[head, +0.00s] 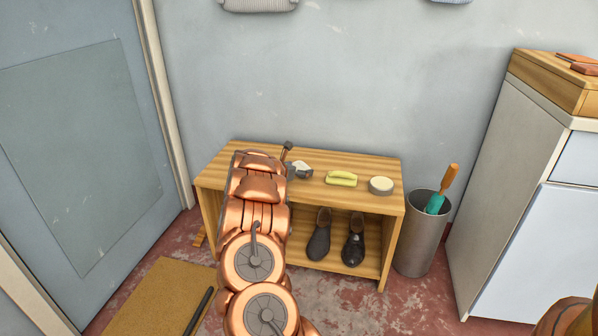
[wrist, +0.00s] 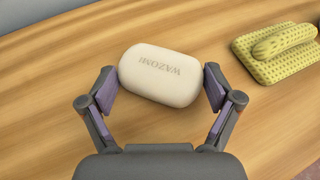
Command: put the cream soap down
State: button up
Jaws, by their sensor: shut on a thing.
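The cream soap (wrist: 161,75) is a rounded pale bar with "WAZOMI" stamped on it. My gripper (wrist: 159,92) is shut on the soap, with one finger pad at each side of it. In the head view, the soap shows small and pale (head: 302,166) at my gripper (head: 301,171), over the wooden top of the bench (head: 245,150). The bench top (wrist: 60,100) lies under the soap in the wrist view. I cannot tell whether the soap touches the wood or hangs just above it.
A yellow-green brush (head: 341,179) lies right of the soap and also shows in the wrist view (wrist: 280,50). A round tin (head: 381,186) stands near the bench's right end. Dark shoes (head: 319,240) sit below. A metal bin (head: 420,235) stands at right.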

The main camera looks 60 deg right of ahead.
jog(key=o, duration=0.9)
jog(key=shift+r, duration=0.15)
jog(key=p+v, duration=0.2)
jog(key=v, duration=1)
jog(key=shift+p, duration=0.3)
